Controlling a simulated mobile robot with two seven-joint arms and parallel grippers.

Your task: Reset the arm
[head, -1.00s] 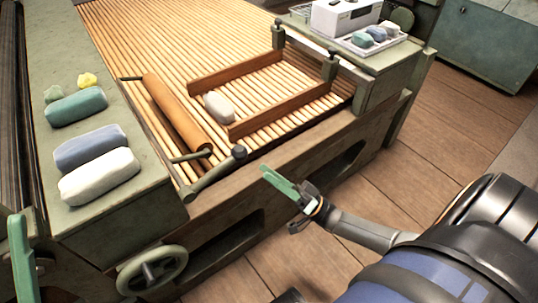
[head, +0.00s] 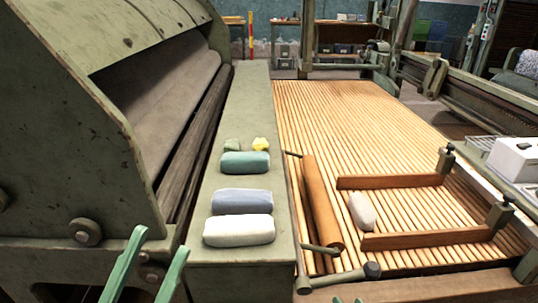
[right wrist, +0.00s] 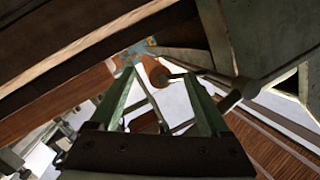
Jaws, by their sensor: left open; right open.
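My left gripper (head: 161,241) shows at the lower left of the head view. Its two green fingers stand apart with nothing between them, in front of the large grey-green machine. My right gripper (head: 348,299) shows only as two small green fingertips at the bottom edge, below the front beam of the slatted bed. In the right wrist view the right gripper (right wrist: 159,76) has its green fingers spread, with nothing held. Most of both arms is outside the head view.
A green ledge holds a white roll (head: 239,231), a blue-grey roll (head: 242,201), a teal roll (head: 245,162) and small yellow and green lumps. A wooden roller (head: 322,205) and a white-grey lump (head: 362,211) lie on the slatted bed (head: 345,120). The roller's lever stands near my right gripper.

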